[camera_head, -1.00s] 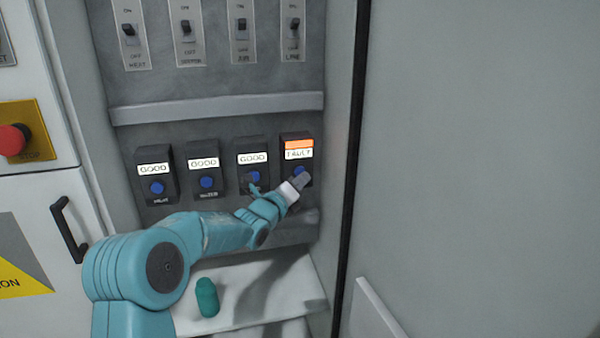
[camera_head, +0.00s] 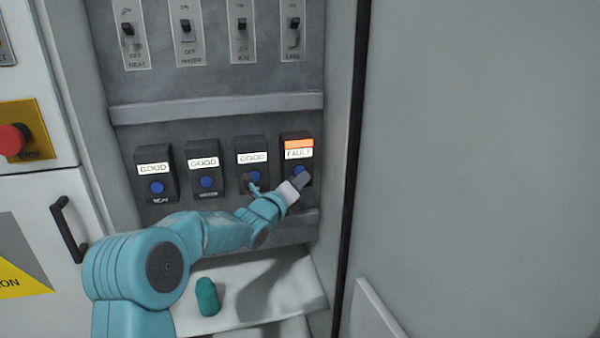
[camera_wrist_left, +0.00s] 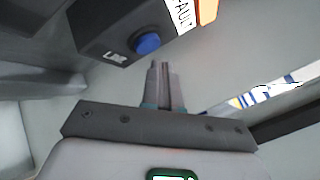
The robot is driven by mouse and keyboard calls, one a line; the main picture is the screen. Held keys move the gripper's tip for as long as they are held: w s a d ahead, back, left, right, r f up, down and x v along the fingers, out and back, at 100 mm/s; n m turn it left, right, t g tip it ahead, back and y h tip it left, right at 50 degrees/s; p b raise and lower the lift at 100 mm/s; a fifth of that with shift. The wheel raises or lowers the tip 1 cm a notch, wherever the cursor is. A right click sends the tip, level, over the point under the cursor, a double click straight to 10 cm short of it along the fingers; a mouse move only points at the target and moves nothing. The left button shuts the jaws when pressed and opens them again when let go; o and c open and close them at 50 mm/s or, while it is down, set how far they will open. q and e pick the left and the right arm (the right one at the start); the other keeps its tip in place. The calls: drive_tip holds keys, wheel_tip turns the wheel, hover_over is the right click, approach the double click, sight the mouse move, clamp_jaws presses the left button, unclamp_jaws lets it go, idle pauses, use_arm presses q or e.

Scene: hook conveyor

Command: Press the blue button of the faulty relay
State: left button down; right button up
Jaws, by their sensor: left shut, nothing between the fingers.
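The faulty relay (camera_head: 298,148) is the rightmost dark box in the row, with an orange light over a white FAULT label. Its blue button (camera_head: 299,170) shows just above the fingertips of my left gripper (camera_head: 301,180). In the left wrist view the relay (camera_wrist_left: 100,28) and its blue button (camera_wrist_left: 146,44) are at the top, a little left of the fingertips (camera_wrist_left: 160,66). The fingers are shut and empty. I cannot tell for sure whether they touch the button; in the wrist view they look apart from it. My right gripper is not in view.
Several relays reading GOOD (camera_head: 204,163) stand to the left, the nearest close to my wrist. Switches (camera_head: 186,30) are above a ledge (camera_head: 215,107). A red stop button (camera_head: 13,139) and a door handle (camera_head: 69,232) are at left. A teal capped object (camera_head: 207,297) is below.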

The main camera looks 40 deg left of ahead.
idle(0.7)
use_arm(q)
drive_tip(key=shift+w+a+b, duration=0.3)
drive_tip(key=shift+a+b, duration=0.05)
drive_tip(key=shift+b, duration=0.05)
drive_tip(key=shift+w+a, duration=0.25)
drive_tip(key=shift+a, duration=0.05)
idle(0.6)
idle(0.3)
drive_tip(key=s+d+b, duration=0.1)
drive_tip(key=b, duration=0.2)
drive_tip(key=shift+d, duration=0.15)
idle(0.4)
